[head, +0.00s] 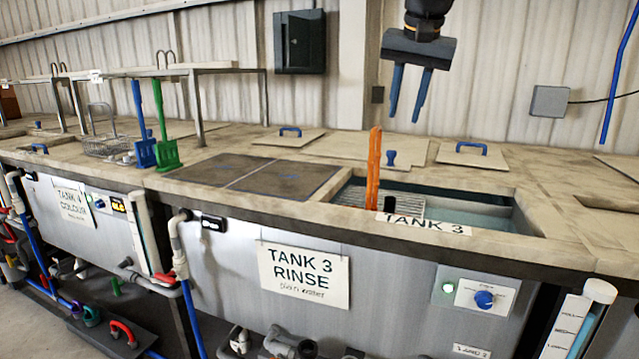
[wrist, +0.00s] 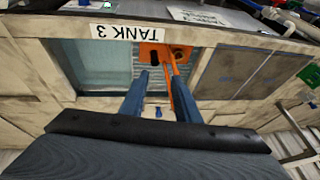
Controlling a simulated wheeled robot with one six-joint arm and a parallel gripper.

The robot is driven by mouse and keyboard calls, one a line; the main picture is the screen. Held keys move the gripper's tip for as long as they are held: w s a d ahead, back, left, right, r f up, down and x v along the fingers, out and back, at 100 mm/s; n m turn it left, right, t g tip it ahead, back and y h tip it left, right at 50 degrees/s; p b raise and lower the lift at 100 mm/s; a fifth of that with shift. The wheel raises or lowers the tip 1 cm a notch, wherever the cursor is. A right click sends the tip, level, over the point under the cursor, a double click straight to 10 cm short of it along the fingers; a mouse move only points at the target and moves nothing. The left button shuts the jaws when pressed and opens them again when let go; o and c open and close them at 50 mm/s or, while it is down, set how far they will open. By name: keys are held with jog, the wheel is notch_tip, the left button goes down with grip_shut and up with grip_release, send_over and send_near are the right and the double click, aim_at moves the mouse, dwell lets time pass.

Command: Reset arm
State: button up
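My gripper (head: 408,92) hangs high at the top right of the head view, above the counter behind tank 3. Its two blue fingers are spread apart with nothing between them, and they also show in the wrist view (wrist: 158,85). An orange tool (head: 374,168) stands upright in the open part of tank 3 (head: 470,215), apart from my gripper. In the wrist view the orange tool (wrist: 165,52) shows beyond the fingertips, with its wide end by the TANK 3 label (wrist: 110,32). Its lower part is hidden in the tank.
Dark covers (head: 255,176) lie left of the opening. Pale lids with blue handles (head: 472,154) lie on the counter behind. Green (head: 165,150) and blue (head: 144,150) tools and a wire basket (head: 105,143) stand at the left. A blue rod (head: 618,75) hangs at the upper right.

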jog(key=s+f+n+g, duration=0.1)
jog(key=s+f, duration=0.7)
jog(key=f, duration=0.4)
jog(key=s+f+n+g, duration=0.1)
jog(key=s+f+n, duration=0.1)
jog(key=s+f, duration=0.7)
jog(key=s+f+n+g, duration=0.1)
jog(key=s+f, duration=0.8)
jog(key=f, duration=0.7)
jog(key=shift+s+d+f+n+g, duration=0.2)
jog(key=shift+d+f+n+g, duration=0.1)
jog(key=shift+d+n, duration=0.15)
